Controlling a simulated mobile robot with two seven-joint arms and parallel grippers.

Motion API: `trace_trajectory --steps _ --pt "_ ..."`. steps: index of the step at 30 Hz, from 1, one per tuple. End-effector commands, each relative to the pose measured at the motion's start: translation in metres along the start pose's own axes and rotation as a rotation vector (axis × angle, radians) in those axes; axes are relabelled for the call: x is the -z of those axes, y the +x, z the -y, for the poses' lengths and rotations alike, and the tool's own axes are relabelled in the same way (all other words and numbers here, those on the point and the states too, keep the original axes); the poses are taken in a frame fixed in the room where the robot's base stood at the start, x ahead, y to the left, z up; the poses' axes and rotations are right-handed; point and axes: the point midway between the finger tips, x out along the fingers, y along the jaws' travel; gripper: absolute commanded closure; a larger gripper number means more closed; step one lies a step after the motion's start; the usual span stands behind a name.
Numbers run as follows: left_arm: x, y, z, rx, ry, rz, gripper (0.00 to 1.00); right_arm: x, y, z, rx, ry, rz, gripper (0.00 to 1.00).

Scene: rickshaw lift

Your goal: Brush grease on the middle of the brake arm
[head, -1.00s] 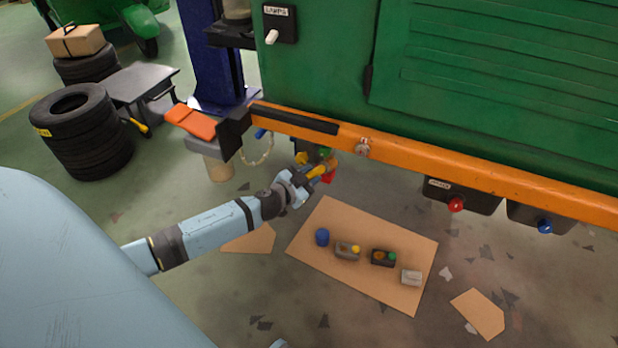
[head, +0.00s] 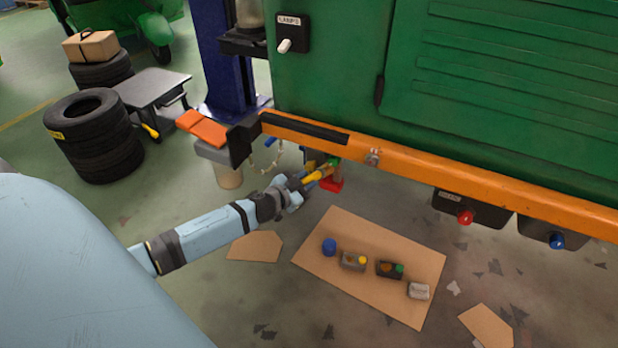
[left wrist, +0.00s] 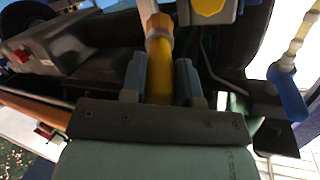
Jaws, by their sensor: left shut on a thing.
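My left gripper (head: 300,183) is under the rear orange bumper of the green rickshaw, shut on a yellow-handled brush (head: 318,174). In the left wrist view the yellow handle (left wrist: 159,72) stands between the two fingers (left wrist: 160,85) and points away under the vehicle. The handle's far end reaches a pale collar near the top edge; I cannot make out bristles. I cannot tell the brake arm for certain among the dark and grey parts under the vehicle. A red block (head: 332,185) and a green part show just past the brush. My right gripper is not in view.
The orange bumper (head: 450,188) and green body (head: 500,90) overhang the gripper. A cardboard sheet (head: 345,225) on the floor holds a blue cap and several small tins. A tyre stack (head: 95,140) and grey stool (head: 150,90) stand at left.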

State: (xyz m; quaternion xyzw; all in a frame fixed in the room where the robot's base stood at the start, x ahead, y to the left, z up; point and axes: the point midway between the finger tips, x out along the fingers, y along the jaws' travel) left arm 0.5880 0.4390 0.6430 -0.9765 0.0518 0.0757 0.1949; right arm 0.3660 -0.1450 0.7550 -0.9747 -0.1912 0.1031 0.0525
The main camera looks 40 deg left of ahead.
Motion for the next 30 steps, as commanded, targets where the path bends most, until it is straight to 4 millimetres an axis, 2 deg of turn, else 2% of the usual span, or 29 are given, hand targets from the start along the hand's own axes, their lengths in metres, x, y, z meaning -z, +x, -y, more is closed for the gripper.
trace_trajectory --steps 4,21,30 --pt "-0.007 0.002 -0.003 0.000 0.000 0.000 0.95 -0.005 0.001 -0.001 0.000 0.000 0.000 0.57" --pt "0.010 0.015 -0.037 0.001 -0.001 0.000 0.95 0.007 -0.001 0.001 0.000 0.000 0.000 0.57" --pt "-0.002 0.018 -0.041 0.001 0.000 0.000 0.95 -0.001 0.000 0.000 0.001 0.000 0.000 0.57"
